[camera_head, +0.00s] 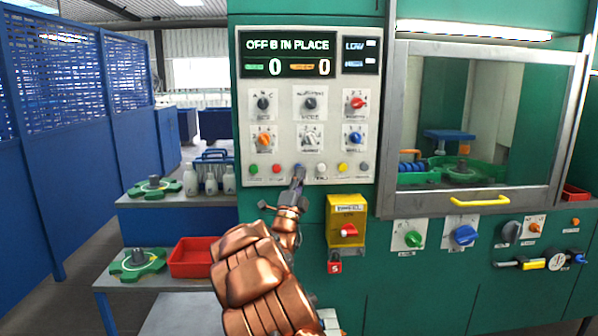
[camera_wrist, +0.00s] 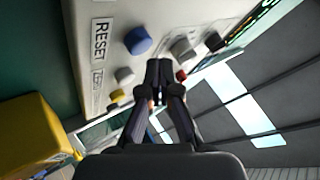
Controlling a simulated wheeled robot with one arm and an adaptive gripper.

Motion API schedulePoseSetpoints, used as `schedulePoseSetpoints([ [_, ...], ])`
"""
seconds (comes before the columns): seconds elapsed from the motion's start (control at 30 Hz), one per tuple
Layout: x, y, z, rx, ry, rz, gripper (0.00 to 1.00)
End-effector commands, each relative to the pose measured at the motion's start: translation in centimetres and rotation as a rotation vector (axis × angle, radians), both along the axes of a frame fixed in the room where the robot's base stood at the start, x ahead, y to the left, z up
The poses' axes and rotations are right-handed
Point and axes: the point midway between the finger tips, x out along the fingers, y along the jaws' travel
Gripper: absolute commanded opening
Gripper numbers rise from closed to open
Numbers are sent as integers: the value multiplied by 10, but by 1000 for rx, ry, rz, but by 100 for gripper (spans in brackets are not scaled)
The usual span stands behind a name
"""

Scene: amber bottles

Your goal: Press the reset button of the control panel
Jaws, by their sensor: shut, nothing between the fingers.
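The control panel (camera_head: 307,181) is a light plate on the green machine, with a lit display, several knobs and a bottom row of coloured buttons. The blue button (camera_head: 299,167) is in the middle of that row, partly covered by my fingertips. In the wrist view, a RESET label (camera_wrist: 100,40) is beside the blue button (camera_wrist: 138,41). My gripper (camera_head: 298,174) is shut and empty, just in front of the panel's lower edge. In the wrist view its closed fingertips (camera_wrist: 159,70) appear below and right of the blue button, apart from it in the picture.
Red (camera_head: 276,169) and white (camera_head: 321,169) buttons flank the blue one closely. A yellow box (camera_head: 346,209) with a red knob projects below the panel. A windowed cabinet (camera_head: 384,120) is at right. Bottles (camera_head: 210,183) and a red tray (camera_head: 190,257) are on the left shelves.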

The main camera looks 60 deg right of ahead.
Motion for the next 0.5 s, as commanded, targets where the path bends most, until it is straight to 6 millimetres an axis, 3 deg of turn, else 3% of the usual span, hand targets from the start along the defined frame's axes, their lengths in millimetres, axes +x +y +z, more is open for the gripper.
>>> schedulePoseSetpoints([
  [0.5,-25,31,-4,0,1,-1,0],
])
